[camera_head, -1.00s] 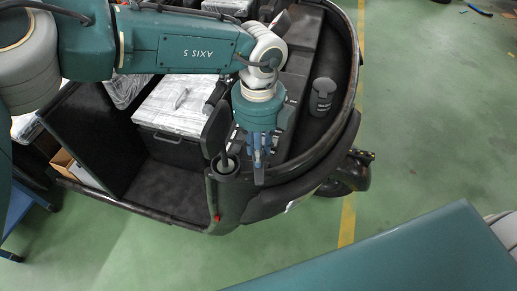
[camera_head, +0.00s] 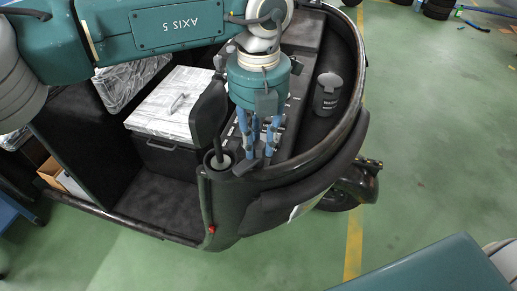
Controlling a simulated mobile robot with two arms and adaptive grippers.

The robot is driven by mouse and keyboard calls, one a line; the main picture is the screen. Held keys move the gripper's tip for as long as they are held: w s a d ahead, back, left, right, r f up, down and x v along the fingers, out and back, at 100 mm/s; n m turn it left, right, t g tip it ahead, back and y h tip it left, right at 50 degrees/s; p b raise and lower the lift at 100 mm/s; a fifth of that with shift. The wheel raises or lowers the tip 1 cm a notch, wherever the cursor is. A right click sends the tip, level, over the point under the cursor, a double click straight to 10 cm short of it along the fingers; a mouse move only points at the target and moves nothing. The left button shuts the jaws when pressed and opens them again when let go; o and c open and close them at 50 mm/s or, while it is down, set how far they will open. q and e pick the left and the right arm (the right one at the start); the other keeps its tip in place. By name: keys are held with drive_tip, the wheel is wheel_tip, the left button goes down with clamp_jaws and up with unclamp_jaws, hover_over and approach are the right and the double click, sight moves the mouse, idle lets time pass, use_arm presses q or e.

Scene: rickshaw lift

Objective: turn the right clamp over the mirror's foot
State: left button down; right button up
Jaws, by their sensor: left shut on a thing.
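The mirror (camera_head: 208,112) is a dark paddle on a thin stem, standing upright at the rickshaw's front corner. Its foot (camera_head: 220,160) sits in a round, pale-ringed socket on the dark rim. My left gripper (camera_head: 261,154) comes down from above, just right of the foot. Its blue fingers are shut on a small dark part, which seems to be the right clamp (camera_head: 246,166). The fingers and the dark background hide most of it, so I cannot tell how far it is turned. My right gripper is not in view.
The rickshaw cab holds a silver-lidded black box (camera_head: 176,105) left of the mirror. A dark grey canister (camera_head: 327,94) stands right of my gripper, by the curved rim (camera_head: 345,135). Green floor with a yellow line (camera_head: 354,240) is clear at right.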

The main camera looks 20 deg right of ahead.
sight(259, 144)
use_arm(q)
drive_tip(key=m+b, duration=0.1)
drive_tip(key=m, duration=0.3)
drive_tip(key=shift+w+m+b, duration=0.1)
drive_tip(key=shift+m+b, duration=0.2)
drive_tip(key=shift+b, duration=0.1)
drive_tip(key=shift+r+m+b, duration=0.15)
drive_tip(key=shift+m+b, duration=0.2)
drive_tip(key=shift+m, duration=1.45)
drive_tip(key=c, duration=1.5)
unclamp_jaws()
drive_tip(key=shift+o, duration=0.2)
wheel_tip(259, 144, up, 12)
